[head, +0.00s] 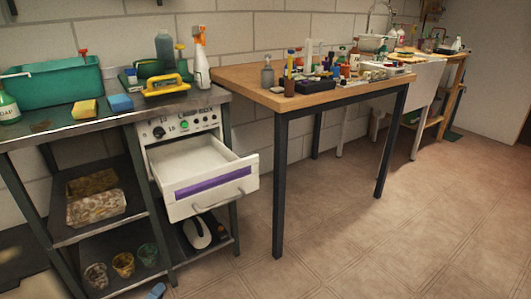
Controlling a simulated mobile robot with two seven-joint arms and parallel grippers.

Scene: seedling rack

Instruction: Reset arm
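Only a small blue-grey piece (155,291) shows at the bottom edge of the head view, left of centre. It looks like the tip of my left gripper, but too little of it shows to tell whether it is open or shut. It appears in front of the metal rack and apart from the things on its shelves. My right gripper is not in view. No held object can be seen.
An open white drawer (207,172) juts out from the metal rack. A wooden table (290,100) with dark legs stands right of it, crowded with bottles and small items. A green bin (52,84) stands on the rack's top. The tiled floor (400,240) at right is clear.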

